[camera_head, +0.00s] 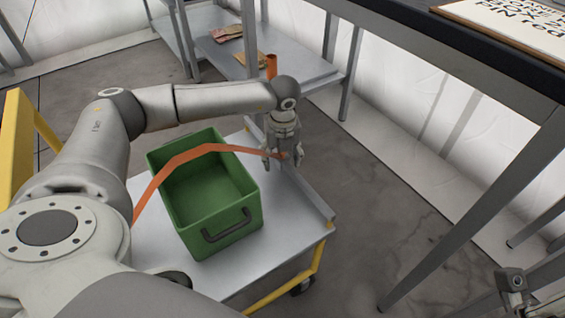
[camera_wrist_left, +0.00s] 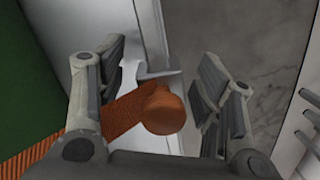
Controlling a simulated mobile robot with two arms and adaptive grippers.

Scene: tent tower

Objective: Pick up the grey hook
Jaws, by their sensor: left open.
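My left gripper (camera_head: 284,160) points down over the right edge of the cart, just right of the green crate. In the left wrist view its two fingers stand apart, with an orange rounded end (camera_wrist_left: 164,110) and a ribbed orange band (camera_wrist_left: 118,118) between or below them. A small grey piece (camera_wrist_left: 160,74), perhaps part of the grey hook, shows just beyond the orange end; most of it is hidden. In the head view the orange band (camera_head: 208,148) arches over the crate to the gripper. My right gripper (camera_head: 512,282) shows partly at the bottom right corner.
The green crate (camera_head: 236,224) with a dark handle stands on the grey cart top (camera_head: 290,235), which has a raised right edge. A metal shelf (camera_head: 290,72) stands behind. A dark-topped table (camera_head: 470,35) is at the right, with open floor between.

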